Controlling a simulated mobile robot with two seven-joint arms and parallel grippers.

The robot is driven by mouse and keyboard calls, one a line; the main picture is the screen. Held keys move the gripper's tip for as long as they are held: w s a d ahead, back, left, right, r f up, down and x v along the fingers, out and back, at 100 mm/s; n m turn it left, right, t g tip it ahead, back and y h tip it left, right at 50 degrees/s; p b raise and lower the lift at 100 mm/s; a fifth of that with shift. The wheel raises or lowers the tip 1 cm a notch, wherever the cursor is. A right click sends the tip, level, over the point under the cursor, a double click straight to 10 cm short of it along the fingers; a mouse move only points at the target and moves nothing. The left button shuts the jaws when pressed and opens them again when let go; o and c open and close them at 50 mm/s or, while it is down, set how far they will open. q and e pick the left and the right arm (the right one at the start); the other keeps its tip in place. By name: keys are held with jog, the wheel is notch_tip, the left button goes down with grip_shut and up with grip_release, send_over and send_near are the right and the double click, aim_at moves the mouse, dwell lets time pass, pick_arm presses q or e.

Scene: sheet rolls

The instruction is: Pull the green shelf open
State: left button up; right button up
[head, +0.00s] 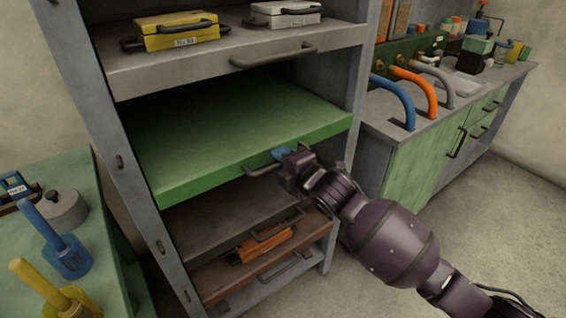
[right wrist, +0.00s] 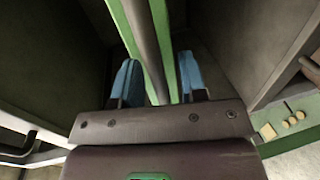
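The green shelf (head: 240,135) is a flat, empty sheet tray in the middle of the grey rack. Its grey bar handle (head: 259,172) runs along the front edge. My right gripper (head: 282,154) is at the right part of this handle. In the right wrist view, the blue fingertips (right wrist: 157,80) stand apart, one on each side of the handle bar (right wrist: 149,45), with the green shelf edge (right wrist: 163,20) behind it. The fingers look open around the bar; contact is not clear. My left gripper is not in view.
The shelf above (head: 215,60) holds a yellow case (head: 180,32) and a grey case (head: 286,14). An orange case (head: 264,243) lies on a brown shelf below. A green table (head: 95,215) stands left, a counter (head: 440,110) right. Floor in front is free.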

jog(key=shift+c, duration=0.2)
grip_shut()
jog(key=shift+s, duration=0.1)
